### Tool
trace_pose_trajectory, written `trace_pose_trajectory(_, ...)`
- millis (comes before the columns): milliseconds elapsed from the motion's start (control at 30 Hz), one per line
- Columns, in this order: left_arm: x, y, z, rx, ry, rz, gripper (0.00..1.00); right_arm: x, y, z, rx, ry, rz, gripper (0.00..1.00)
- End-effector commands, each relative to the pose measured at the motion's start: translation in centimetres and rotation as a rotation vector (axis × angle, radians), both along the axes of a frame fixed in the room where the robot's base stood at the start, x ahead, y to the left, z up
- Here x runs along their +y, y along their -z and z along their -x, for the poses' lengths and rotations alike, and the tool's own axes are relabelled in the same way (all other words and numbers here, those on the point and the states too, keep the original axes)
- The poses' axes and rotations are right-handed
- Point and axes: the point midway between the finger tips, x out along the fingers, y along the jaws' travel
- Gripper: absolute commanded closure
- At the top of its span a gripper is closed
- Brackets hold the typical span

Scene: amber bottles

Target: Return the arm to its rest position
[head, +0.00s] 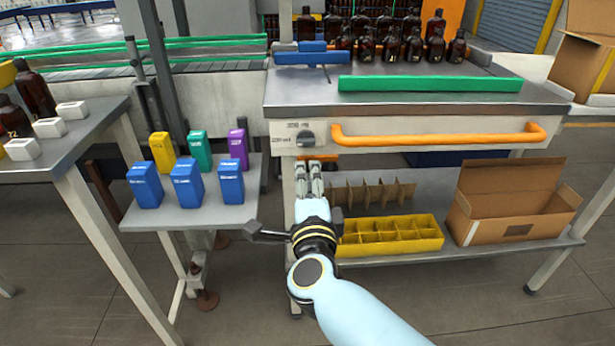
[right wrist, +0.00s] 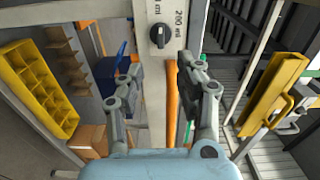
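My right arm reaches in from the bottom of the head view. Its right gripper (head: 308,168) is in front of the bench's front panel, just below a dark knob (head: 306,138) and left of the orange handle bar (head: 440,138). In the right wrist view the right gripper (right wrist: 163,75) has its two fingers spread with nothing held between them. The knob (right wrist: 160,35) and part of the orange handle (right wrist: 172,105) show beyond the gap. I cannot tell the exact distance to the panel. My left gripper is not in view.
Amber bottles (head: 390,45) stand on the bench behind a green bar (head: 430,84). Below are a yellow divided tray (head: 438,240) and an open cardboard box (head: 510,205). A small shelf (head: 185,212) with coloured boxes is left of my arm. Another table (head: 85,135) stands further left.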

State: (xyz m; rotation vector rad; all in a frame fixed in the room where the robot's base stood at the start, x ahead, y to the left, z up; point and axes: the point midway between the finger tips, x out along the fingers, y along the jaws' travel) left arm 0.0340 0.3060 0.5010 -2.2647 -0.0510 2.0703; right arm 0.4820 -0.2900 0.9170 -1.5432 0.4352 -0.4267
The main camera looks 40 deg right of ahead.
Motion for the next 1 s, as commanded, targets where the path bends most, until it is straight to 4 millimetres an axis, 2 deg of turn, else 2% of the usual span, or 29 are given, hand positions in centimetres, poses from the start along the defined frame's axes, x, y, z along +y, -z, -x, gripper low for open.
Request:
trace_pose_trajectory(333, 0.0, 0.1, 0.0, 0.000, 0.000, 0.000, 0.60, 0.0, 0.1, 0.0, 0.001, 0.000, -0.001, 0.64)
trace_pose_trajectory(400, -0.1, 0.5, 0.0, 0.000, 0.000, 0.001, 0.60, -0.3, 1.0, 0.4, 0.011, -0.001, 0.006, 0.64)
trace_pose_trajectory(467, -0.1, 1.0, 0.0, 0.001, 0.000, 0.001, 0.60, -0.7, 2.7, 1.1, 0.040, -0.006, 0.021, 0.64)
trace_pose_trajectory(567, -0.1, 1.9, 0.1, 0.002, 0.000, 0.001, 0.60, -0.8, 8.2, 3.0, 0.157, -0.061, 0.108, 0.64)
trace_pose_trajectory(600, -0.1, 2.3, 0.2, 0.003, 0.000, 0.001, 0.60, -0.6, 11.1, 4.0, 0.230, -0.108, 0.163, 0.64)
trace_pose_trajectory(667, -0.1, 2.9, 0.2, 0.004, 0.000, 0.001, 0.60, -0.1, 15.6, 5.7, 0.352, -0.197, 0.258, 0.64)
trace_pose_trajectory(700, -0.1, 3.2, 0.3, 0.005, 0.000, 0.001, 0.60, 0.2, 18.7, 7.2, 0.438, -0.263, 0.320, 0.64)
trace_pose_trajectory(767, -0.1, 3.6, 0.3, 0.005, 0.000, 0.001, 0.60, 0.7, 23.1, 9.6, 0.564, -0.363, 0.409, 0.64)
trace_pose_trajectory(800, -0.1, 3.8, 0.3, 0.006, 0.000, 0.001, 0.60, 0.9, 25.9, 11.5, 0.647, -0.433, 0.463, 0.64)
trace_pose_trajectory(867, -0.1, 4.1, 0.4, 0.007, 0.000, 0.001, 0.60, 1.1, 29.9, 14.7, 0.769, -0.538, 0.542, 0.64)
trace_pose_trajectory(900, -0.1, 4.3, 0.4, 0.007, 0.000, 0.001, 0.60, 1.2, 32.3, 16.9, 0.850, -0.610, 0.589, 0.64)
trace_pose_trajectory(967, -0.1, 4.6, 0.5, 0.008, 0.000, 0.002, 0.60, 1.1, 35.7, 20.6, 0.969, -0.719, 0.659, 0.64)
trace_pose_trajectory(1000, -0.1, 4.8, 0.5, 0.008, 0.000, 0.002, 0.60, 0.9, 37.8, 23.3, 1.047, -0.795, 0.701, 0.64)
